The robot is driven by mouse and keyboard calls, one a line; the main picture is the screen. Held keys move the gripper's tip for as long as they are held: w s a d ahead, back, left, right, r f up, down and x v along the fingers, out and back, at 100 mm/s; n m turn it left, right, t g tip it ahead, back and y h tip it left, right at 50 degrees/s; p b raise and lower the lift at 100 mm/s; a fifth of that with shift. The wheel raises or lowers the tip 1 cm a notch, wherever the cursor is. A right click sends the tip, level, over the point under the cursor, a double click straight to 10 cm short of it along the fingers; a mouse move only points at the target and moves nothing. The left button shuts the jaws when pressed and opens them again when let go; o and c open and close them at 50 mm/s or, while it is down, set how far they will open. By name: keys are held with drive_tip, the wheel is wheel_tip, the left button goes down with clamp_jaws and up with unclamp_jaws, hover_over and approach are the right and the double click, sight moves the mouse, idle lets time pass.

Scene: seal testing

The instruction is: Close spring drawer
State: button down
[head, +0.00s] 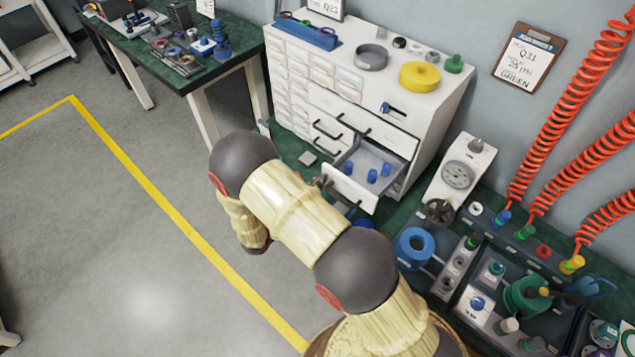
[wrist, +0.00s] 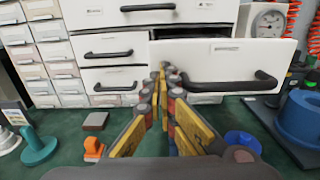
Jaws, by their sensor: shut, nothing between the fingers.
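The spring drawer (head: 349,190) is the lower right drawer of a white cabinet. It stands pulled out in the head view, with several blue parts (head: 372,176) inside. Its white front (wrist: 268,55) with a black bar handle (wrist: 215,84) fills the upper right of the wrist view. My gripper (wrist: 163,72) is shut and empty, its fingertips in front of the drawer front's left end, left of the handle. I cannot tell whether they touch it. In the head view my arm hides most of my gripper; its tip shows at the drawer's left corner.
The cabinet (head: 425,140) has closed drawers with black handles left of and above the open one. A gauge stand (head: 458,174) and a blue ring (head: 414,246) stand to the right. A grey block (wrist: 95,121) and an orange part (wrist: 94,149) lie on the green bench at left.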

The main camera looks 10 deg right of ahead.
sight(353, 153)
drive_tip(key=shift+d, duration=0.1)
drive_tip(key=x, duration=1.7)
drive_tip(key=shift+w+d+f+p, duration=0.1)
drive_tip(key=shift+w+d+p, duration=0.1)
drive_tip(key=shift+p, duration=0.2)
drive_tip(key=shift+w+d, duration=0.3)
drive_tip(key=shift+d, duration=0.05)
drive_tip(key=shift+a, duration=0.2)
drive_tip(key=p+v, duration=0.2)
drive_tip(key=v, duration=1.1)
drive_tip(key=shift+s+a, duration=0.25)
drive_tip(key=shift+s, duration=0.1)
